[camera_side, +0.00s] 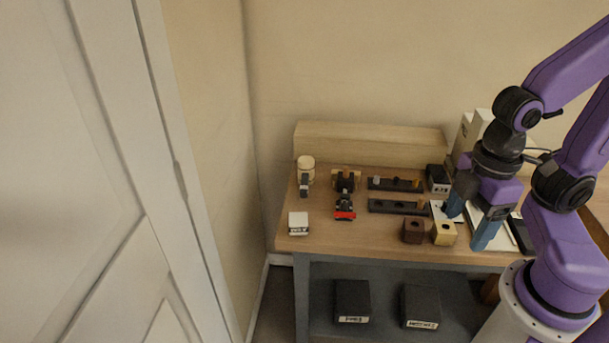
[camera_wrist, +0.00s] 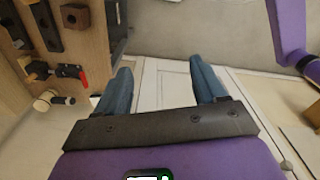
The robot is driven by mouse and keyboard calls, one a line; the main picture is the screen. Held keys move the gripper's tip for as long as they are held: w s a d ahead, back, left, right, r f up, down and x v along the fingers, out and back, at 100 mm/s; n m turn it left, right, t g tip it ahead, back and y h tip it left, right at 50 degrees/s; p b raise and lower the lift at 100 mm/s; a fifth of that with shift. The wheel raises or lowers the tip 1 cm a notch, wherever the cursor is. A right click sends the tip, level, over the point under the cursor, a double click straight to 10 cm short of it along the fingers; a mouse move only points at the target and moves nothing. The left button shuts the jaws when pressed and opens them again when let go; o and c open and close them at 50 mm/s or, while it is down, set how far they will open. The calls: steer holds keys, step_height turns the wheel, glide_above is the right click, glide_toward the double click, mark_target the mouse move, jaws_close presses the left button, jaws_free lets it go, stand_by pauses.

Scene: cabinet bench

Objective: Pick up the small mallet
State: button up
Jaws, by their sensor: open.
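What looks like the small mallet (camera_side: 305,170), with a cream round head and a short dark handle, lies at the back left of the bench. It also shows in the wrist view (camera_wrist: 45,103) at the left, below the red-and-black tool. My gripper (camera_side: 469,224) is at the right end of the bench, far from the mallet. Its two blue fingers are apart with nothing between them. In the wrist view my gripper (camera_wrist: 160,82) points past the bench toward the white door.
A red-and-black tool (camera_side: 345,206) stands right of the mallet, and a white block (camera_side: 298,223) in front. Dark racks (camera_side: 398,207), a brown block (camera_side: 413,231) and a tan block (camera_side: 444,233) lie between my gripper and the mallet. A wooden ledge (camera_side: 370,136) runs behind.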

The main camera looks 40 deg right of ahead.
steer(key=shift+o, duration=0.5)
steer(key=shift+w, duration=0.1)
steer(key=w+a+m+t, duration=0.1)
steer(key=w+a+m, duration=0.25)
steer(key=w, duration=0.45)
steer(key=w+a+m+h, duration=0.15)
steer(key=w+m, duration=0.25)
steer(key=w, duration=0.5)
steer(key=w+a+m+t, duration=0.1)
steer(key=w+a+m, duration=0.25)
steer(key=w, duration=0.45)
steer(key=m+h, duration=0.3)
steer(key=m, duration=0.9)
glide_toward(306, 162)
steer(key=shift+y, duration=0.25)
steer(key=x, duration=0.8)
steer(key=shift+d, duration=0.3)
steer(key=shift+w+x, duration=0.2)
steer(key=shift+x, duration=1.35)
steer(key=shift+w+x, duration=0.2)
steer(key=shift+x, duration=1.35)
steer(key=shift+r+t, duration=0.15)
steer(key=shift+t, duration=0.15)
steer(key=c, duration=1.2)
